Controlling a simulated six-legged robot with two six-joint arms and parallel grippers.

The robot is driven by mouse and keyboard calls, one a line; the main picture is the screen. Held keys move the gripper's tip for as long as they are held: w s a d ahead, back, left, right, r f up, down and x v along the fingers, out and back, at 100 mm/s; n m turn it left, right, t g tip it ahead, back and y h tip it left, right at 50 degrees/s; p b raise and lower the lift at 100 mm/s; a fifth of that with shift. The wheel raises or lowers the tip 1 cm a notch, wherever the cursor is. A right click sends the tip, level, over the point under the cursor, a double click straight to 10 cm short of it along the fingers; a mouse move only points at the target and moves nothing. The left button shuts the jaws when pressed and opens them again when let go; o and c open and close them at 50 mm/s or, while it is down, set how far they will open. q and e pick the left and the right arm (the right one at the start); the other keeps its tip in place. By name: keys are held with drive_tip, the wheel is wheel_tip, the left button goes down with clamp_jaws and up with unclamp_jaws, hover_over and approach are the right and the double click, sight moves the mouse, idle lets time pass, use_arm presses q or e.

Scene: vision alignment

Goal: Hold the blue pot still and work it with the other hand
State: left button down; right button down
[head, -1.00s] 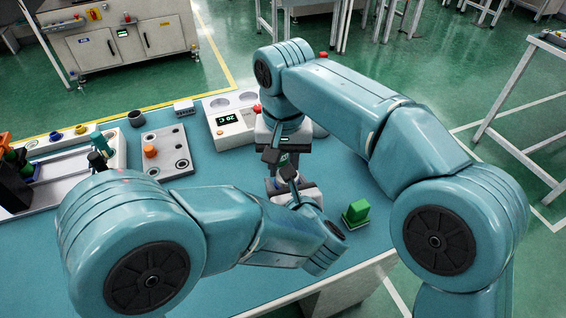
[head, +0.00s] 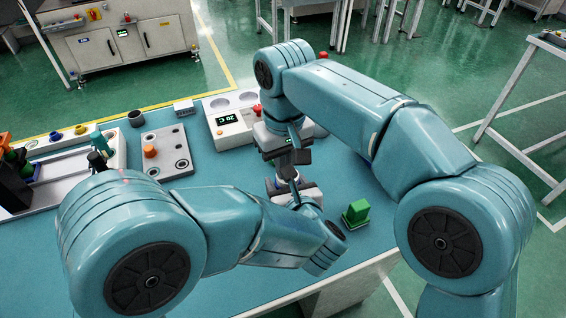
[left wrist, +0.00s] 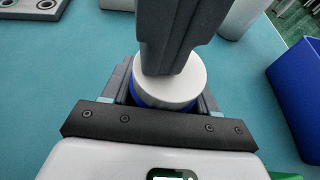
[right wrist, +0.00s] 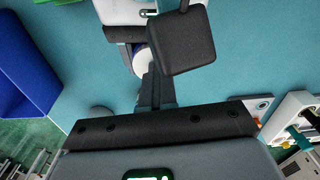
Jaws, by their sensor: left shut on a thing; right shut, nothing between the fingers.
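The blue pot (left wrist: 136,97) has a round white lid (left wrist: 192,84) and stands upright between the fingers of my left gripper (left wrist: 165,95). In the right wrist view the white top (right wrist: 141,61) and a blue edge show partly behind my right gripper. In the head view the pot is mostly hidden by my grippers. My left gripper (head: 288,186) is shut on the pot, low over the table. My right gripper (head: 291,157) is shut and empty, directly above the lid; in the left wrist view its dark end overlaps the lid, and I cannot tell whether they touch.
A green block (head: 356,213) stands on the blue table near its front right edge. A blue bin (left wrist: 300,88) lies to the right in the left wrist view. A white device with a display (head: 229,121) and a grey plate with an orange knob (head: 166,153) stand behind and left.

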drive_tip(key=n, duration=0.4)
drive_tip(key=shift+s+f, duration=0.25)
drive_tip(key=shift+f, duration=0.1)
drive_tip(key=c, duration=1.8)
unclamp_jaws()
drive_tip(key=o, duration=0.4)
drive_tip(key=shift+c, duration=0.2)
